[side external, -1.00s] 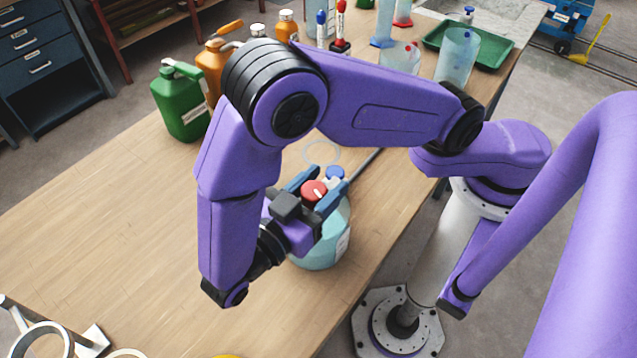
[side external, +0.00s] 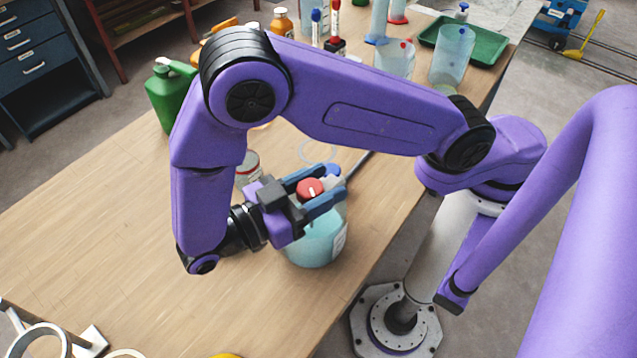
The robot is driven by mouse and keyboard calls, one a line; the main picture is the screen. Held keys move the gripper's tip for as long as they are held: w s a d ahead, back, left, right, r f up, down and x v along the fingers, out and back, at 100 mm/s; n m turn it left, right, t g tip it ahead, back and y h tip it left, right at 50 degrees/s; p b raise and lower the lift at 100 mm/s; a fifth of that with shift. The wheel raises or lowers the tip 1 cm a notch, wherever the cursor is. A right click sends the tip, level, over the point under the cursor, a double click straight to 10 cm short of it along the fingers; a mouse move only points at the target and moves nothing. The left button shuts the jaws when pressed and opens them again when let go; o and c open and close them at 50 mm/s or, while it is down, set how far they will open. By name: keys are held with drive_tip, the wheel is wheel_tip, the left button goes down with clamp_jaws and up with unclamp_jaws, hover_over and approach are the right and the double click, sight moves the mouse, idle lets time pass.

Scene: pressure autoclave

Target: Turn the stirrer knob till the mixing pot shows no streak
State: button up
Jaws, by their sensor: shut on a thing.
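The mixing pot (side external: 312,247) is a clear round vessel with pale blue-green contents and a whitish label on its right side. No distinct streak can be made out through the part of its wall that shows; my gripper hides some of its upper part. The red stirrer knob (side external: 311,187), with a white mark, sits on top of the pot. My gripper (side external: 326,185) reaches in from the left. Its two blue fingers are shut on the knob, one on each side.
A blue cap (side external: 332,169) sits just behind the knob. A jar (side external: 247,167) stands behind my wrist. A green jerrycan (side external: 168,97), beakers (side external: 393,60) and a green tray (side external: 483,45) stand further back. The table's left front (side external: 90,240) is clear.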

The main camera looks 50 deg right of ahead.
drive_tip(key=shift+d, duration=0.1)
idle(0.3)
drive_tip(key=o, duration=1)
drive_tip(key=shift+c, duration=0.2)
drive_tip(key=shift+w+n+t+h, duration=0.2)
drive_tip(key=shift+n+t+h, duration=0.3)
drive_tip(key=shift+n+t, duration=1.25)
